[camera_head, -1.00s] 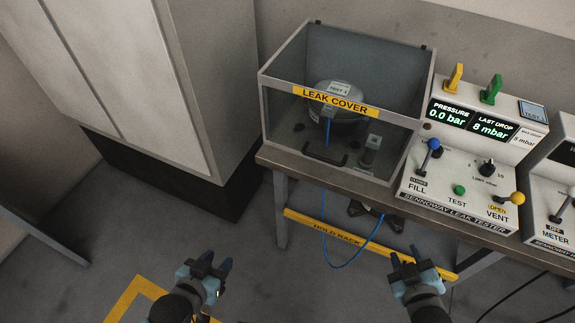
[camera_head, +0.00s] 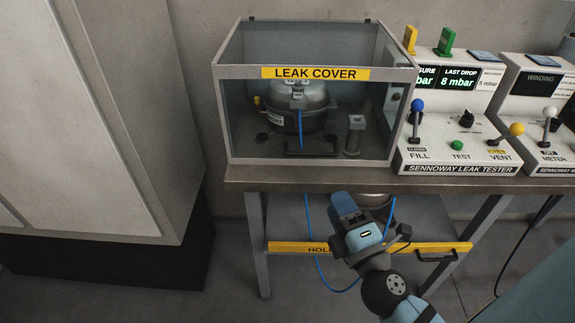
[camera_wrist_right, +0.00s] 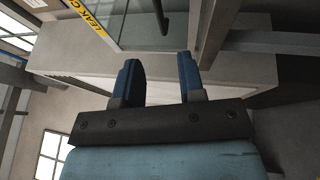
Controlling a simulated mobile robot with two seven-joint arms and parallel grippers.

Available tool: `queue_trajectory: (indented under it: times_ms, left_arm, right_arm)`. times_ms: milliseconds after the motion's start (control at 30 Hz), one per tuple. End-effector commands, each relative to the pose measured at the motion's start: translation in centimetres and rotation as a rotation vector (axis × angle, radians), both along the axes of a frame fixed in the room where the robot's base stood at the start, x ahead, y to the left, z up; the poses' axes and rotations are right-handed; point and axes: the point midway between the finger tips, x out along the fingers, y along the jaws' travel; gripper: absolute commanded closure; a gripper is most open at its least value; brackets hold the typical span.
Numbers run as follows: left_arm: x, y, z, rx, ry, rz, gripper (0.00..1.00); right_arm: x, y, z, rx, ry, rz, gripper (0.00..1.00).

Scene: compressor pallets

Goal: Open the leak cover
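The leak cover (camera_head: 315,73) is a clear-walled box with a grey frame and a yellow label along its upper front edge. It stands down around a dark compressor (camera_head: 300,105) on the bench. A dark handle bar (camera_head: 312,149) sits low on its front. In the right wrist view the label (camera_wrist_right: 85,15) is at the upper left, and a dark bar that looks like the handle (camera_wrist_right: 160,14) is ahead of the fingers. My right gripper (camera_head: 343,206) is open and empty, below and in front of the bench edge. My left gripper is out of view.
The leak tester (camera_head: 460,130) with its levers stands close right of the cover. A yellow hold rack bar (camera_head: 290,247) and a hanging blue hose (camera_head: 318,265) are under the bench (camera_head: 245,180). A tall cabinet (camera_head: 130,110) stands at the left. Floor between is clear.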

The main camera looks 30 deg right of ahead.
Motion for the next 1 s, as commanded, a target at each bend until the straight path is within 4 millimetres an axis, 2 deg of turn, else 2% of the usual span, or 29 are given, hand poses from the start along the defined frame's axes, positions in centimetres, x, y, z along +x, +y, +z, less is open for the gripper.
queue_trajectory:
  times_ms: [167,500,700,833,1000]
  left_arm:
    - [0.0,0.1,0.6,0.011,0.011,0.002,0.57]
    - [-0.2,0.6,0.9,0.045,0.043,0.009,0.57]
    - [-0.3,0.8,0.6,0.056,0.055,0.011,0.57]
    - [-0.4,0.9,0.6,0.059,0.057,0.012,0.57]
    - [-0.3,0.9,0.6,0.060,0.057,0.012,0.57]
  right_arm:
    - [1.7,-0.2,0.9,-0.006,-0.004,0.001,0.63]
    - [8.5,-1.3,2.2,-0.006,-0.004,0.000,0.63]
    - [11.7,-1.8,2.5,-0.004,-0.002,0.001,0.63]
    - [12.9,-2.0,2.6,-0.003,-0.002,0.000,0.63]
    - [13.3,-2.1,2.6,-0.002,-0.001,-0.001,0.63]
